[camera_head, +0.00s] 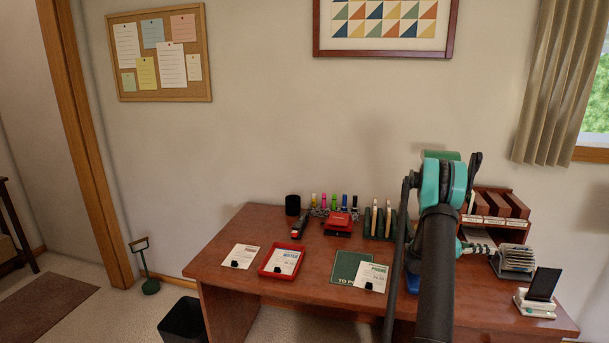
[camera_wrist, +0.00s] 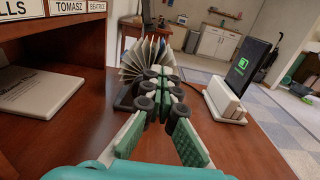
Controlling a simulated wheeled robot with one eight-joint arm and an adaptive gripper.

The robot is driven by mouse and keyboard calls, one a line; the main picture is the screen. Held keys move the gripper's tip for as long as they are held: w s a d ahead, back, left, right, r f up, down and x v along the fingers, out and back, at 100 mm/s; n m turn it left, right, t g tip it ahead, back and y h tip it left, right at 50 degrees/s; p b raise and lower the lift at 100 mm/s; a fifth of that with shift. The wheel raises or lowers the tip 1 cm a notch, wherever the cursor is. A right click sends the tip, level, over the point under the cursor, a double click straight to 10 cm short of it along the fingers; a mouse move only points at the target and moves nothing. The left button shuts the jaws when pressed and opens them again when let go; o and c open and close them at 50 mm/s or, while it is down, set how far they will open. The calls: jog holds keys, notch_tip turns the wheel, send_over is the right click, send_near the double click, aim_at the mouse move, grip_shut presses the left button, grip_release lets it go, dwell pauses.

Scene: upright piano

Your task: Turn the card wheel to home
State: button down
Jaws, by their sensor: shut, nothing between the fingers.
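The card wheel (camera_head: 517,260) is a rotary file with a fan of pale cards, at the right of the desk. In the wrist view the card wheel (camera_wrist: 135,60) stands straight ahead on a dark base, its cards spread out. My gripper (camera_wrist: 160,75) is shut and empty, with green pads and black joints. Its fingertips are right in front of the cards and hide part of the wheel. I cannot tell whether they touch the cards. In the head view my gripper (camera_head: 488,249) reaches the wheel from the left. No home mark can be made out.
A phone on a white stand (camera_head: 540,292) is close to the right of the wheel; the stand also shows in the wrist view (camera_wrist: 224,103). A wooden sorter with name labels (camera_head: 497,210) stands behind. A white pad (camera_wrist: 40,92) lies under it. Trays and papers fill the desk's left.

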jog(key=shift+w+d, duration=0.1)
jog(key=shift+w, duration=0.3)
jog(key=shift+w+r, duration=0.1)
jog(key=shift+w, duration=0.25)
jog(key=shift+w+d+f, duration=0.2)
jog(key=shift+w, duration=0.3)
jog(key=shift+r, duration=0.1)
dwell(0.3)
jog(key=shift+w+r, duration=0.2)
jog(key=shift+r, duration=0.1)
jog(key=shift+v, duration=2.8)
jog(key=shift+a, duration=0.15)
